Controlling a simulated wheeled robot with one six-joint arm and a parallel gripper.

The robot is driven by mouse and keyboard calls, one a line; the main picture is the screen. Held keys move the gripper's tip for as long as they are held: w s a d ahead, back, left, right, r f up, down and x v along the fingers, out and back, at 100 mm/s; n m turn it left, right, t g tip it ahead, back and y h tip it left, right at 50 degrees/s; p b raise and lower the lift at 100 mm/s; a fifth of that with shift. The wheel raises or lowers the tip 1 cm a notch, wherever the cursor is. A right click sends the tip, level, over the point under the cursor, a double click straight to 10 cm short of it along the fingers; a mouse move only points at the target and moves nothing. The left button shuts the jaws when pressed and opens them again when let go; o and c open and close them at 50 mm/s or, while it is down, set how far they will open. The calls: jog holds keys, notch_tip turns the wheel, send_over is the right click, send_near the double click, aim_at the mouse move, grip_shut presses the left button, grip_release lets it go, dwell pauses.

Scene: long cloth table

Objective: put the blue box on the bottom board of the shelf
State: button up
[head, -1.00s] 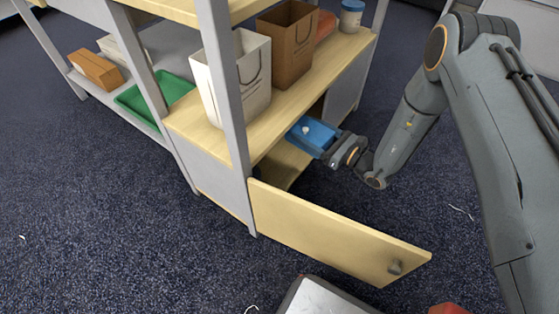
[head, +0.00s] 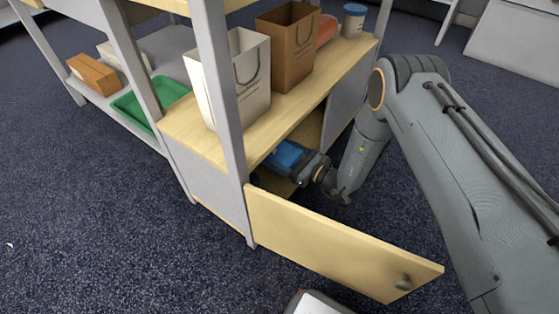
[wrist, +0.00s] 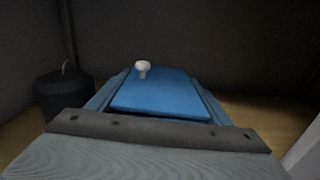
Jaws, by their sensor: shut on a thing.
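The blue box (head: 285,156) has a white knob on its lid and is inside the open cupboard of the shelf unit. My gripper (head: 306,164) is shut on its near end. In the wrist view, the blue box (wrist: 165,92) extends ahead of the gripper (wrist: 155,130), its knob at the far end. The wooden bottom board (wrist: 275,115) shows to the right of the box. The gripper hides the box's underside, so I cannot tell whether it touches the board.
A dark round canister (wrist: 62,95) stands left of the box inside the cupboard. The open cupboard door (head: 335,243) projects toward the front right. A white bag (head: 235,80), a brown bag (head: 288,48) and a blue-lidded jar (head: 353,20) stand on the board above.

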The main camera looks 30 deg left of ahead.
aim_at(295, 167)
jog(key=shift+f+b, duration=0.7)
jog(key=shift+f, duration=1)
jog(key=shift+f, duration=0.15)
jog(key=o, duration=1.6)
jog(key=shift+r, duration=0.2)
jog(key=d+p, duration=0.1)
jog(key=d, duration=0.3)
jog(key=d+p, duration=0.2)
jog(key=d, duration=0.2)
jog(key=s+d+p, duration=0.1)
jog(key=d+p, duration=0.1)
jog(key=d, duration=0.2)
